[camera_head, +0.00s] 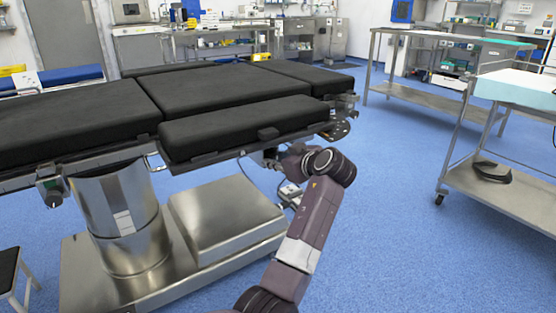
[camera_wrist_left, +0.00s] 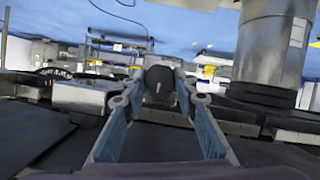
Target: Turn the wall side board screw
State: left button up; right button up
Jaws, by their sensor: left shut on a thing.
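The black screw knob (camera_wrist_left: 160,82) shows in the left wrist view, between the fingertips of my left gripper (camera_wrist_left: 160,88). The two blue-grey fingers lie on either side of it, and the gripper is shut on it. In the head view my left gripper (camera_head: 271,156) is under the near right edge of the operating table (camera_head: 95,108), beside its side rail. The knob is hidden there by the table edge and my arm. My right gripper is in neither view.
The table's steel column (camera_head: 118,215) and base (camera_head: 225,225) stand left of my arm. Another knob (camera_head: 53,198) hangs at the table's left side. A steel trolley (camera_head: 510,190) stands at the right. The blue floor (camera_head: 385,230) between is clear.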

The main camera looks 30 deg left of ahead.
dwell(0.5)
pick_arm(q)
jog(key=o, duration=1.1)
jog(key=shift+o, duration=0.2)
jog(key=v, duration=1.2)
